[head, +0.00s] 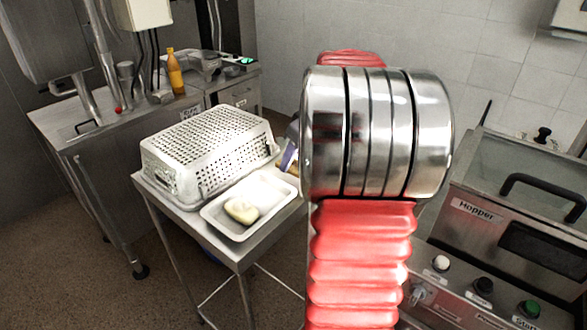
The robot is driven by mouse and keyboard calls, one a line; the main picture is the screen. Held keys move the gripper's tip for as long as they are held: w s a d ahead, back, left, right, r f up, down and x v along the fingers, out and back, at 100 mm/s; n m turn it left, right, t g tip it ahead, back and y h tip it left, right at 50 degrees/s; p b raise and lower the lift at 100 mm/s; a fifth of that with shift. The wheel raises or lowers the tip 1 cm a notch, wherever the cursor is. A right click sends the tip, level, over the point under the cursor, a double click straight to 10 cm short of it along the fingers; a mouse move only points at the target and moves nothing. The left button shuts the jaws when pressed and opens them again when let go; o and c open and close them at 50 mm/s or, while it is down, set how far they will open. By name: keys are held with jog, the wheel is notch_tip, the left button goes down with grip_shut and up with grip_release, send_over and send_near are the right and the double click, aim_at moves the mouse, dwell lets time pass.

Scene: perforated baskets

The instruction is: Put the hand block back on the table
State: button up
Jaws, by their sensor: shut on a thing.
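My gripper (290,150) is mostly hidden behind my own red and silver wrist, and only a small part shows at its left edge. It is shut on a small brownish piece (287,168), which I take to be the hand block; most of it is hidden. The piece is by the back right of the metal table (184,208), near the white tray's far corner. I cannot tell whether it touches the table. A white and purple part shows just above it.
A perforated metal basket (210,148) lies upside down on the table, left of a white tray (215,217) with a pale yellow block (242,209) in it. The hopper machine (480,215) stands right. A steel counter (100,150) with an orange bottle (175,74) stands behind left.

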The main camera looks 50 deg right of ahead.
aim_at(294, 168)
jog(key=shift+f, duration=1.8)
jog(key=o, duration=1.1)
jog(key=shift+f, duration=0.1)
jog(key=v, duration=1.2)
jog(key=shift+a, duration=0.1)
